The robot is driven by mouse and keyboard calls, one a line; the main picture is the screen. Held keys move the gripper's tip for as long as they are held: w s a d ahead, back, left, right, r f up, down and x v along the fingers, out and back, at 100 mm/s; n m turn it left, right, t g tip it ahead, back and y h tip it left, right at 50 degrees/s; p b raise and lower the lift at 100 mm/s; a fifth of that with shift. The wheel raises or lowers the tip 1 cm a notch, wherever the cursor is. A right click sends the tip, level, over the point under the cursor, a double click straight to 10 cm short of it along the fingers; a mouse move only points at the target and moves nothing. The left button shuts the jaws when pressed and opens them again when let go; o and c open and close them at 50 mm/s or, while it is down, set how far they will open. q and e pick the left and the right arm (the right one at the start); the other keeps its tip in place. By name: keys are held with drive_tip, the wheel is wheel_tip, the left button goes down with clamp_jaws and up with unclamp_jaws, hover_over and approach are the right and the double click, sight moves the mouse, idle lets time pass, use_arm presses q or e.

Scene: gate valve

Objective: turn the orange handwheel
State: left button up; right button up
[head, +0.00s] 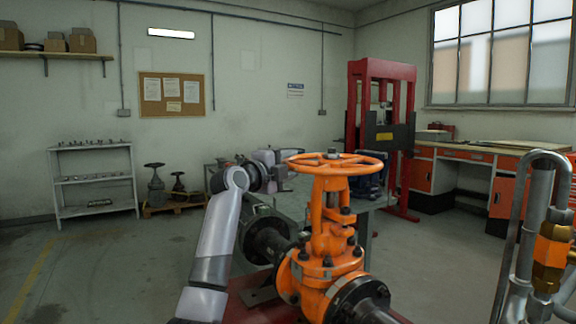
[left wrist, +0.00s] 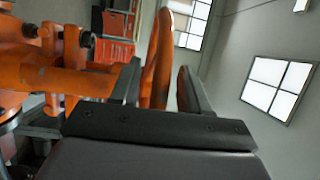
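The orange handwheel (head: 350,171) lies flat on top of the orange gate valve (head: 322,265), right of centre in the head view. My left gripper (head: 290,160) comes in from the left and is at the wheel's left rim. In the left wrist view the wheel's rim (left wrist: 158,60) stands between the two dark fingers of the left gripper (left wrist: 160,88). The fingers are apart, and a gap shows between the rim and the right-hand finger. Whether the other finger touches the rim is unclear. My right gripper is not in view.
A metal pipe with brass fittings (head: 550,250) stands at the right front. A red press frame (head: 352,110) and a workbench (head: 470,152) are behind. A shelf rack (head: 95,180) stands at the left wall. The floor at left is clear.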

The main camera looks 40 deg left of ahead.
use_arm(q)
clamp_jaws()
